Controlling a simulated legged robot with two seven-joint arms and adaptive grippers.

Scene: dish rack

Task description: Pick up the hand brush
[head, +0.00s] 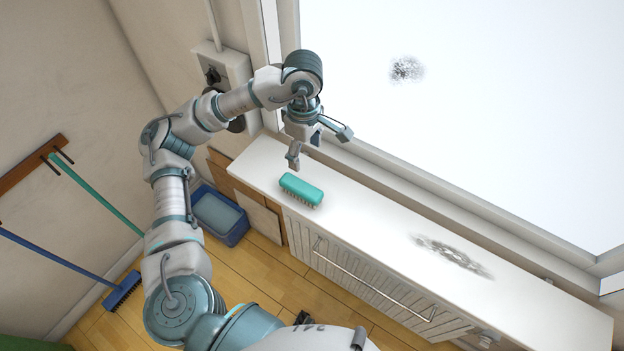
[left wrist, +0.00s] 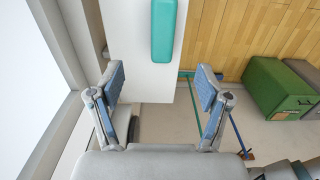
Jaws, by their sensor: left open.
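The hand brush (head: 301,189) has a teal back and bristles facing down. It lies on the white sill (head: 375,219) near the sill's left end in the head view. In the left wrist view the brush (left wrist: 163,30) shows at the top, beyond the fingertips and roughly between them. My left gripper (head: 318,149) is open and empty, above and just behind the brush in the head view. Its two spread fingers also show in the left wrist view (left wrist: 160,88). The gripper and brush look apart. My right gripper is not in view.
A window with a dark smudge (head: 406,69) stands behind the sill. The sill has another dark stain (head: 452,256). A radiator with a towel bar (head: 370,278) is below. A blue bin (head: 219,214) and a blue broom (head: 121,290) are at left. A green box (left wrist: 279,88) stands on the floor.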

